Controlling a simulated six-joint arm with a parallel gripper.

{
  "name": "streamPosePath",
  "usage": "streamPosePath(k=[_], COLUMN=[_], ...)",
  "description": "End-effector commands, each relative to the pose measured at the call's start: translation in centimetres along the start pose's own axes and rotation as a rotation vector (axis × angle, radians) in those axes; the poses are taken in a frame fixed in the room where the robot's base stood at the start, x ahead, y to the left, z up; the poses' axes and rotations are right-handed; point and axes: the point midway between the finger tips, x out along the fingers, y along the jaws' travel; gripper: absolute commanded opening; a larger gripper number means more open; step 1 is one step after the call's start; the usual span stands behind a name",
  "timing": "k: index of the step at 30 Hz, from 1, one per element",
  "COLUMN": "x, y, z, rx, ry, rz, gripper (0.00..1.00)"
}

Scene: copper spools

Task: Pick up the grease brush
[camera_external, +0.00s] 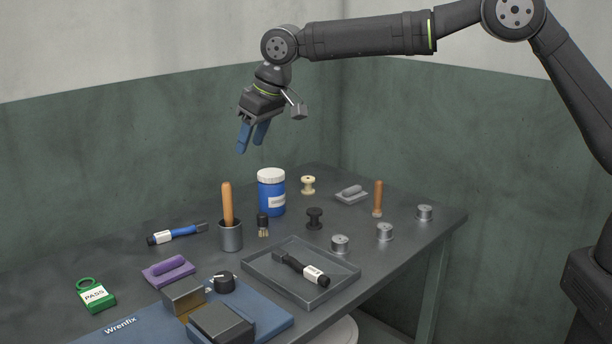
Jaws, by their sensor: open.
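My gripper (252,137) is open and empty, with its two blue fingers pointing down, high above the back left of the table. Which item is the grease brush is not certain from this view. A wooden handle (227,204) stands upright in a grey metal cup (231,237), its lower end hidden inside. A short wooden-handled tool (378,198) stands at the right. A small black-topped piece with a pale lower end (263,225) stands near the cup. A blue-and-black labelled tool (178,234) lies at the left. My gripper touches none of them.
A grey tray (251,272) holds a black labelled tool (300,269). A blue jar (271,193) stands behind the cup. Metal spools (340,243), a dark spool (314,218), a purple block (168,271) and a green PASS tag (96,296) are spread around. A blue mat (262,318) carries a fixture.

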Motion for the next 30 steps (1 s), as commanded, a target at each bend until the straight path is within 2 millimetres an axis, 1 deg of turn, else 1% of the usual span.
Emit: streamPosePath(k=[1, 5, 12, 18, 21, 28, 30], x=[0.2, 1.9, 7.0, 10.6, 11.6, 12.9, 13.8], y=[-0.5, -0.7, -0.6, -0.6, -0.6, -0.7, -0.8], z=[0.0, 0.0, 0.0, 0.0, -0.1, -0.1, -0.1], rx=[-0.007, -0.009, -0.008, -0.007, -0.007, -0.007, -0.007], ry=[0.0, -0.003, -0.002, -0.001, 0.0, 0.0, -0.001], rz=[-0.001, 0.0, 0.0, 0.0, -0.001, -0.001, -0.001], gripper=[0.46, 0.46, 0.46, 0.46, 0.46, 0.46, 0.46])
